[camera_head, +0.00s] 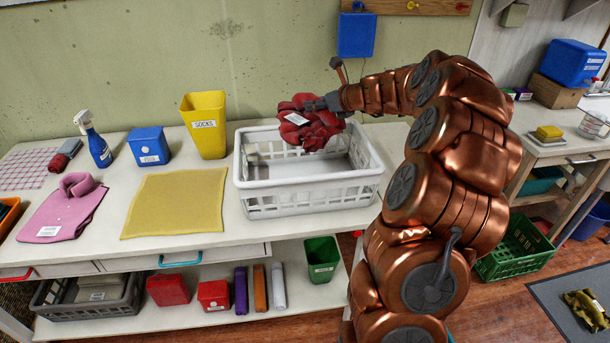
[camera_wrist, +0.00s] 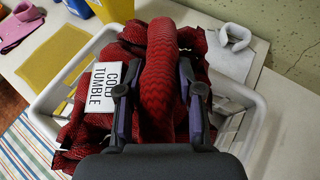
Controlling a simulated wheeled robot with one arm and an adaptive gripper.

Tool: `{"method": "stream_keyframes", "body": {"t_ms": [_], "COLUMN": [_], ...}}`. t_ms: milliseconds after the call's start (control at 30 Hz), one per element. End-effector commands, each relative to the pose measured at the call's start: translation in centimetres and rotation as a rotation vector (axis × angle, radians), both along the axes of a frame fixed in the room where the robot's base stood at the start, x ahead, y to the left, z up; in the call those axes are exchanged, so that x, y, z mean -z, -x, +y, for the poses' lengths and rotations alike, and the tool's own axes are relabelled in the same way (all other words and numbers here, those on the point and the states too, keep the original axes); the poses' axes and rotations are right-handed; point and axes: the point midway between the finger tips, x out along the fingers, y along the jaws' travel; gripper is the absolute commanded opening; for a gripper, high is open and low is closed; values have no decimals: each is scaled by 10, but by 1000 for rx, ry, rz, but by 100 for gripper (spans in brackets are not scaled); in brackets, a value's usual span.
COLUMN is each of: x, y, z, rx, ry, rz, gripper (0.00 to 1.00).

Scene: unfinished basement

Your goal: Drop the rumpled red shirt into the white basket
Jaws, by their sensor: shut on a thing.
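The rumpled red shirt (camera_head: 308,127) hangs over the white basket (camera_head: 316,198), toward its back rim. In the wrist view the shirt (camera_wrist: 160,75) fills the middle, with a white tag reading "COLD TUMBLE" on it. My gripper (camera_head: 325,103) is shut on the shirt; in the wrist view its fingers (camera_wrist: 158,105) pinch a raised fold. The basket rim (camera_wrist: 68,85) shows on both sides below the shirt. The basket stands on the white table, its visible inside mostly bare. A grey-white thing at its left inside is unclear.
A yellow "SOCKS" bin (camera_head: 206,125) stands just left of the basket. Table space right of the basket is partly hidden by my arm.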

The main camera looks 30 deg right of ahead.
Motion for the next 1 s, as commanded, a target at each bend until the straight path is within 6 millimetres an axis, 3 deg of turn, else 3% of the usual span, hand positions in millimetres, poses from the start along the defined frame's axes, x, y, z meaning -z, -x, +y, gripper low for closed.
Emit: {"method": "stream_keyframes", "body": {"t_ms": [33,200,600,633,867,1000], "x": [10,21,22,22,22,22], "y": [0,0,-1,-1,-1,-1], "z": [0,0,1,1,1,1], "rx": [1,1,0,0,-1,-1], "ry": [0,0,0,0,0,0], "rz": [-1,-1,-1,-1,0,0], "gripper": [0,0,0,39,63,65]}}
